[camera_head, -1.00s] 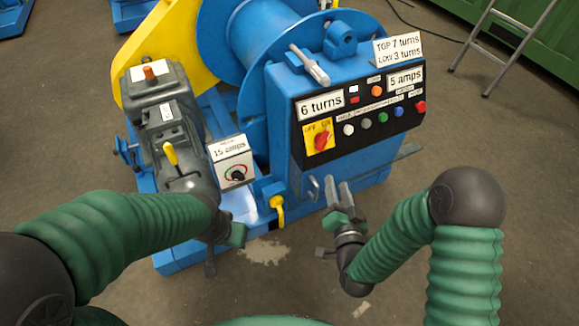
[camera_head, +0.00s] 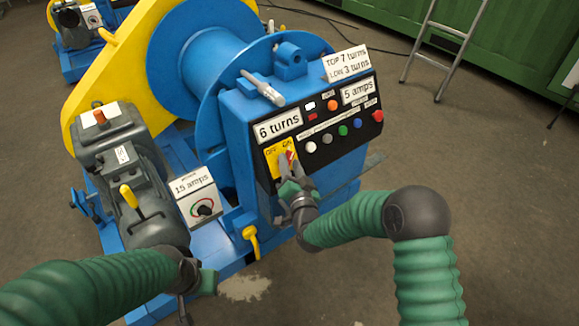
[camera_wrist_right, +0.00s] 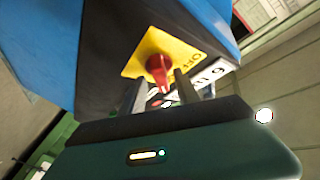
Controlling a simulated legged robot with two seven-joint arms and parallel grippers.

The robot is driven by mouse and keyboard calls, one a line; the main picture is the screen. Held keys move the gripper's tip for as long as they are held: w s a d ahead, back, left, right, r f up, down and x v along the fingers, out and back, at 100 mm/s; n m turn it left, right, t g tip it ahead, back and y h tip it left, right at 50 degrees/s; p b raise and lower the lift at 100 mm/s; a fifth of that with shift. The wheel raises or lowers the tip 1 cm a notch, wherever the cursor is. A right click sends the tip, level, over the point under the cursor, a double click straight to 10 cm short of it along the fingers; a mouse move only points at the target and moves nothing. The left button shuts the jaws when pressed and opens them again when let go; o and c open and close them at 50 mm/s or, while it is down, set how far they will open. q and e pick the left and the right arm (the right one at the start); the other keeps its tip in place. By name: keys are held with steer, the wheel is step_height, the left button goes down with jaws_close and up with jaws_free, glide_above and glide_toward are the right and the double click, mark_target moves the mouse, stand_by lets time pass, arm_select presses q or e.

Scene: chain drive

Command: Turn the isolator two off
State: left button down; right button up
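A red rotary isolator knob (camera_head: 290,156) sits on a yellow plate (camera_head: 272,162) marked OFF and ON, on the dark front panel of the blue machine. My right gripper (camera_head: 286,164) is right in front of the knob and partly covers it. In the right wrist view the red knob (camera_wrist_right: 158,68) shows just beyond the gap between the two fingers of this gripper (camera_wrist_right: 160,92). The fingers are apart and I see no clear contact. My left gripper (camera_head: 207,283) is low at the left, away from the panel; its fingers are not clear. No number shows on the isolator.
Coloured buttons (camera_head: 343,130) line the panel right of the isolator. A dial box (camera_head: 200,200) labelled 15 amps and a grey motor housing (camera_head: 130,170) stand at the left. A yellow hook (camera_head: 251,241) hangs low.

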steer(key=shift+w+d, duration=0.1)
steer(key=shift+w, duration=0.05)
steer(key=shift+a, duration=0.3)
steer(key=c, duration=0.4)
jaws_close()
steer(key=shift+d, duration=0.1)
